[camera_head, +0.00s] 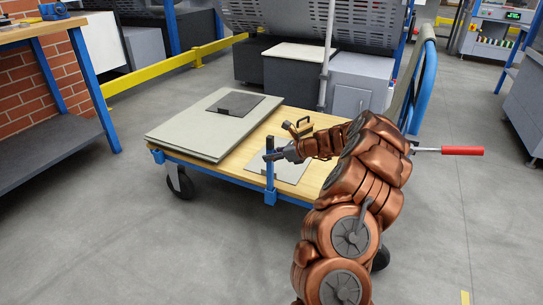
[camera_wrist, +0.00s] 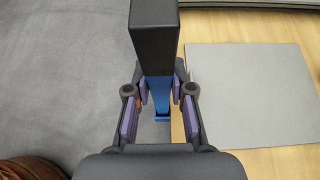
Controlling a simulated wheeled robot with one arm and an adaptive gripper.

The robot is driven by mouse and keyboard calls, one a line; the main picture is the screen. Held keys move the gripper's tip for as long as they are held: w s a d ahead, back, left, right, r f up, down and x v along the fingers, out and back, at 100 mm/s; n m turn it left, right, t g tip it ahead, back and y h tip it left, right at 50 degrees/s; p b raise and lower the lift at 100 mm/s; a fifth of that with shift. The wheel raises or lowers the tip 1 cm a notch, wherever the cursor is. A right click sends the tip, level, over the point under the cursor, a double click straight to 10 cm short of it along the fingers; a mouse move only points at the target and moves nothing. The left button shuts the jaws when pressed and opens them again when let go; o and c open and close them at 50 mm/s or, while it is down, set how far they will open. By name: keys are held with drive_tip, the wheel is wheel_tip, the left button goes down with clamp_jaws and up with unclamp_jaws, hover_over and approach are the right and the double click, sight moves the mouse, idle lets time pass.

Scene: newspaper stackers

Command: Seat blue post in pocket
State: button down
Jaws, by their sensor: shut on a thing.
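The blue post (camera_head: 269,174) stands about upright at the front edge of the cart, with a dark top part. My gripper (camera_head: 273,156) is shut on the post around its upper middle. In the wrist view the post's dark top (camera_wrist: 153,40) rises between the fingers of my gripper (camera_wrist: 159,88), and its blue part runs down from there. The blue pocket (camera_head: 270,198) is on the cart's front rim, directly under the post; it also shows in the wrist view (camera_wrist: 162,118). The post's lower end meets the pocket in the picture; how deep it sits, I cannot tell.
The cart's wooden deck (camera_head: 255,150) bears a grey-green stack of boards (camera_head: 190,127) with a dark plate (camera_head: 234,103) on it. A thin grey sheet (camera_head: 291,171) lies beside the post. A red-handled bar (camera_head: 450,151) sticks out at right. The floor in front is clear.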

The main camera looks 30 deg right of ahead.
drive_tip(key=c, duration=1)
unclamp_jaws()
